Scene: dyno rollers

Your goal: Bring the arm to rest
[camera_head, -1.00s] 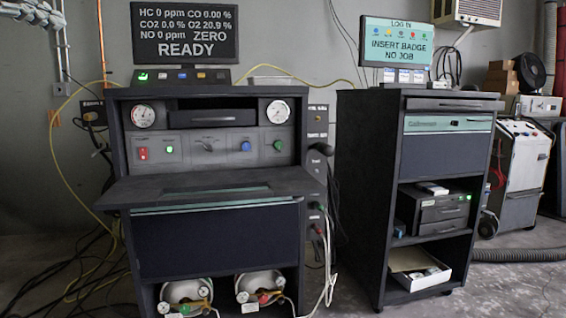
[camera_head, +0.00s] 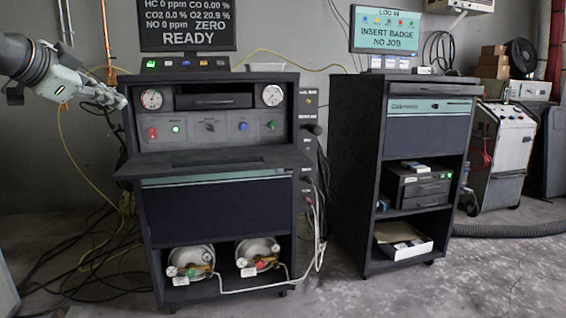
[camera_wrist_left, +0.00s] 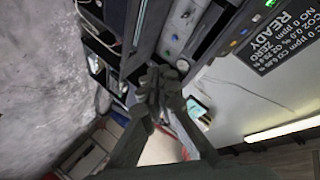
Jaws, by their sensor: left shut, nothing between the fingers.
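My left arm comes in from the left edge of the head view, and its left gripper (camera_head: 118,101) is beside the upper left side of the dark analyzer cabinet (camera_head: 222,165). It seems close to that side, but I cannot tell the exact gap. In the left wrist view the fingers of the left gripper (camera_wrist_left: 160,85) are together with nothing between them. The cabinet front with its buttons shows beyond them, strongly tilted. My right gripper is in neither view.
A display (camera_head: 187,26) reading READY is above the analyzer cabinet. A second dark cabinet (camera_head: 345,160) with a login screen (camera_head: 387,32) stands to the right. Two round tanks (camera_head: 190,262) sit on the low shelf. Cables (camera_head: 75,265) lie at lower left. Floor (camera_head: 500,280) at right front is clear.

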